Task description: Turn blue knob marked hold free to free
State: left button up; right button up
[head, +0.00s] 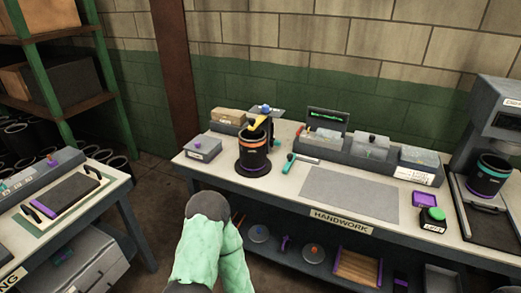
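A small blue knob (265,107) shows on top of a grey stand behind a black cylinder on the handwork bench. Its marking is too small to read, and I cannot tell which way it points. A grey box (202,148) at the bench's left end carries a small blue-purple knob (197,144), also unreadable. I cannot tell for sure which of the two is marked hold free. One of my arms, in a pale green sleeve, rises at the bottom centre in front of the bench. Neither gripper shows.
The black cylinder (254,160) with an orange band stands in front of the grey stand, with a yellow piece (257,126) above it. A teal-handled tool (290,162) lies to its right. A grey mat (350,194) is clear. A second bench (112,190) stands at left.

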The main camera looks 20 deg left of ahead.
aim_at(265, 109)
jog(key=i+j+u, duration=0.15)
jog(key=i+j, duration=0.25)
jog(key=j, duration=0.15)
jog(key=i+j+u, duration=0.15)
jog(key=i+j, duration=0.25)
jog(key=j, duration=0.1)
